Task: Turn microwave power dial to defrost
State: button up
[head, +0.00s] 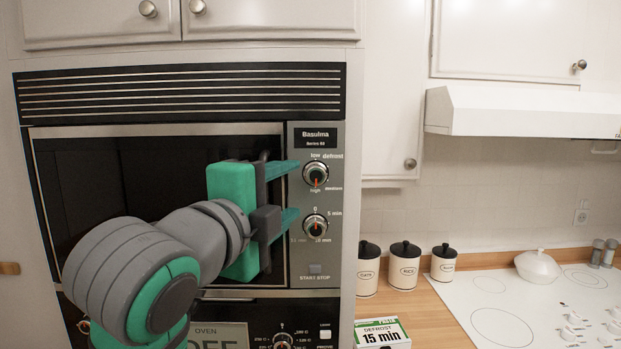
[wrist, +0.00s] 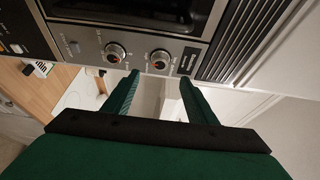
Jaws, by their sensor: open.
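The microwave's power dial (head: 316,174) is the upper round knob on the control panel. Its labels read low and defrost above, medium at right and high below; its red mark looks nearest high. The timer dial (head: 315,227) sits below it. My gripper (head: 291,192) is open and empty at the panel's left, its fingers pointing at the panel at about the heights of the two dials. In the wrist view, the power dial (wrist: 160,60) lies beyond the gap between the open fingers (wrist: 160,82), and the timer dial (wrist: 115,52) lies left of it. Contact cannot be told.
The microwave door (head: 90,180) is shut behind my arm. A start/stop button (head: 315,268) is below the dials. An oven panel (head: 283,340) is underneath. A card (head: 381,333) reading "Defrost 15 min" and several canisters (head: 404,266) stand on the counter at right.

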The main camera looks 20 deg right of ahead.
aim_at(314, 177)
jog(key=x, duration=1)
jog(key=shift+w+d, duration=0.1)
jog(key=shift+d, duration=0.1)
jog(key=c, duration=1)
